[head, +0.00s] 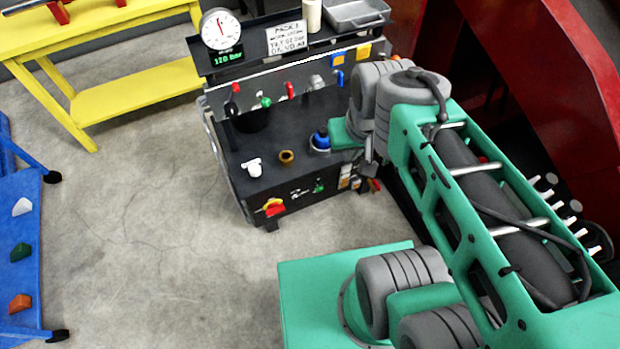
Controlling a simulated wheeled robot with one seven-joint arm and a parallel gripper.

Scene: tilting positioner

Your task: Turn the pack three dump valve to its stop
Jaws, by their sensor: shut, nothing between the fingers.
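A black hydraulic bench (292,180) stands at the centre. Its back panel carries a red handle (235,88), a green one (266,101), another red one (290,90) and a blue lever (340,78). A red-and-yellow rotary handle (273,206) sits on the front face. I cannot tell which is the pack three dump valve; the labels are too small. My green arm reaches in from the right. My gripper (373,168) is small and partly hidden at the bench's right edge. It is shut and empty, with no handle visibly in it.
A gauge (217,29) reads 120 bar beside a hand-lettered sign (287,38). A white fitting (253,167), brass fitting (287,157) and blue-capped item (321,141) stand on the bench. A yellow table (130,90) and blue rack (25,230) stand left. The floor between is clear.

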